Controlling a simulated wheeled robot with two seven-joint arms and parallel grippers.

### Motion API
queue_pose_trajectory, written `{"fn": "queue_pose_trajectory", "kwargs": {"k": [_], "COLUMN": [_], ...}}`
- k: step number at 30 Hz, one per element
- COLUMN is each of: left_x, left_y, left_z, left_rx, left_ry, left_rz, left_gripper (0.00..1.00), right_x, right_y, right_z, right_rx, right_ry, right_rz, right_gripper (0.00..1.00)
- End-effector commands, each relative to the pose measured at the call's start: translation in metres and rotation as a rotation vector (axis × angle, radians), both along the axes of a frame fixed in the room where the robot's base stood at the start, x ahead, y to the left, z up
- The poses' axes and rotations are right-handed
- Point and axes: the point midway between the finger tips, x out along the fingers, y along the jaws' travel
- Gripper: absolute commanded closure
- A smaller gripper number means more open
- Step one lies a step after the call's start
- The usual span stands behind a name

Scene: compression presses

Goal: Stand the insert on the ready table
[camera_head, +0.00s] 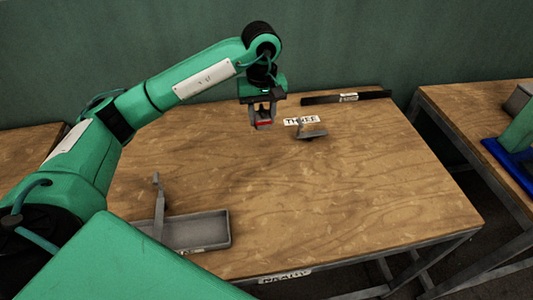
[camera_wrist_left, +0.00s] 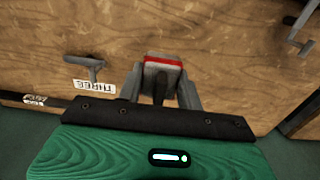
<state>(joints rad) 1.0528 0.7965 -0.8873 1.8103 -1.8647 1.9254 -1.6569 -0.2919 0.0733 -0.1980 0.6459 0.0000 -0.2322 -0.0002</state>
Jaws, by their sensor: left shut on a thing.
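My left gripper (camera_head: 263,124) is shut on a small grey insert with a red band (camera_head: 264,122), above the back middle of the wooden table (camera_head: 330,200). In the left wrist view the grey insert with its red band (camera_wrist_left: 163,64) sits between the two grey fingers. The table's front edge bears a label (camera_head: 286,276) that seems to read READY. The insert appears to be above the tabletop; its lower end is not clear to see. My right gripper is not in view.
A grey piece with a flat plate (camera_head: 313,134) lies by a THREE label (camera_head: 301,121), just right of the gripper. A dark bar (camera_head: 325,99) runs along the back. The table's right half is clear.

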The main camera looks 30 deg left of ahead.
Motion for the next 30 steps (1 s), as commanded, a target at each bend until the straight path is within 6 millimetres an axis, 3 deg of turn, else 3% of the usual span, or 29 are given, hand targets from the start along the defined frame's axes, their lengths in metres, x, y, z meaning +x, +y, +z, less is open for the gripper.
{"fn": "queue_pose_trajectory", "kwargs": {"k": [3,6,12,18,23,30], "left_x": [-0.001,-0.002,-0.002,0.0,0.0,-0.001], "left_y": [0.0,0.0,-0.001,0.0,0.0,0.0], "left_z": [-0.029,-0.055,-0.105,-0.134,-0.144,-0.178], "left_rx": [0.0,0.0,-0.001,0.0,-0.001,0.0], "left_ry": [0.008,0.008,0.007,0.002,0.002,0.004], "left_rz": [0.0,0.001,-0.001,0.0,-0.001,0.0], "left_gripper": [0.91,0.91,0.91,0.91,0.91,0.91], "right_x": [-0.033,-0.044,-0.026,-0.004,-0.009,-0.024], "right_y": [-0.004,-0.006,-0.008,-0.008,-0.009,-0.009], "right_z": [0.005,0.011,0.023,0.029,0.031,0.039], "right_rx": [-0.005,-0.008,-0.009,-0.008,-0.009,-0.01], "right_ry": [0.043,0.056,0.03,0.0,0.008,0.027], "right_rz": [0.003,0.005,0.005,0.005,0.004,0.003], "right_gripper": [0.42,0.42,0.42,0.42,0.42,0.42]}}
